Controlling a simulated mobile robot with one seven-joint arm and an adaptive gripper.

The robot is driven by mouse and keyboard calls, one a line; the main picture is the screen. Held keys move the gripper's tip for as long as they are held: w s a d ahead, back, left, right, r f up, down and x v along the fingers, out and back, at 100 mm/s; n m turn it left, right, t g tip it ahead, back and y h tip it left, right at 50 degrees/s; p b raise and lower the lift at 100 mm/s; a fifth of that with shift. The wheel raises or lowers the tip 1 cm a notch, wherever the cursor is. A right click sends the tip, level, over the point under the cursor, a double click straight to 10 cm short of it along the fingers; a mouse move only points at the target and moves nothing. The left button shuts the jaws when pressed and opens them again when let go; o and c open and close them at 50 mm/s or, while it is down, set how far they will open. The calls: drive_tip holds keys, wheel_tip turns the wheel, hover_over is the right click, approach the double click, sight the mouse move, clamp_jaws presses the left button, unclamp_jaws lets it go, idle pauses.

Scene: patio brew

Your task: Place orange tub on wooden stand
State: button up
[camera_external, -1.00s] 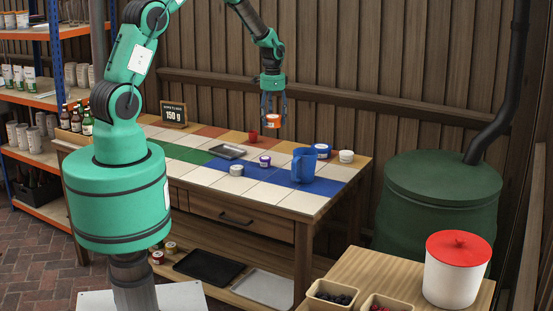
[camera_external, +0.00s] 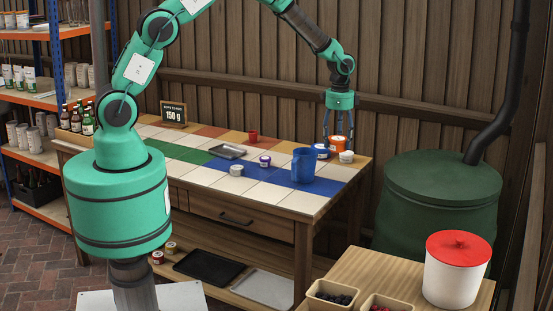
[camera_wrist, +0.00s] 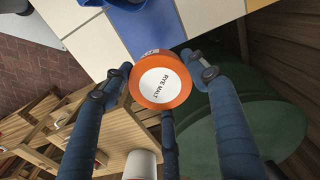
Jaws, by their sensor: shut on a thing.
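The orange tub (camera_external: 336,142), with a white lid lettered "RYE MALT", is held between the fingers of my gripper (camera_external: 338,135). It hangs near the right back corner of the tiled bench. In the wrist view the tub (camera_wrist: 160,82) sits between the fingers, over the bench edge in the picture. A low wooden table (camera_external: 382,262) in the right foreground looks like the wooden stand. It bears a white crock (camera_external: 455,281) with a red lid and small bins of dark and red contents. Its wood also shows in the wrist view (camera_wrist: 113,128).
A green barrel (camera_external: 440,185) stands between the bench and the fence. The wooden table's back left part is clear.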

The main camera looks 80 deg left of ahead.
drive_tip(key=w+d+m, duration=0.2)
drive_tip(key=d, duration=1.4)
drive_tip(key=m+b, duration=0.3)
drive_tip(key=m, duration=0.3)
hover_over(376, 293)
wheel_tip(376, 293, down, 12)
drive_tip(key=shift+r, duration=0.25)
drive_tip(key=shift+f+b, duration=0.3)
drive_tip(key=shift+f, duration=2.85)
drive_tip(key=shift+f+b, duration=0.35)
drive_tip(key=shift+f, duration=1.5)
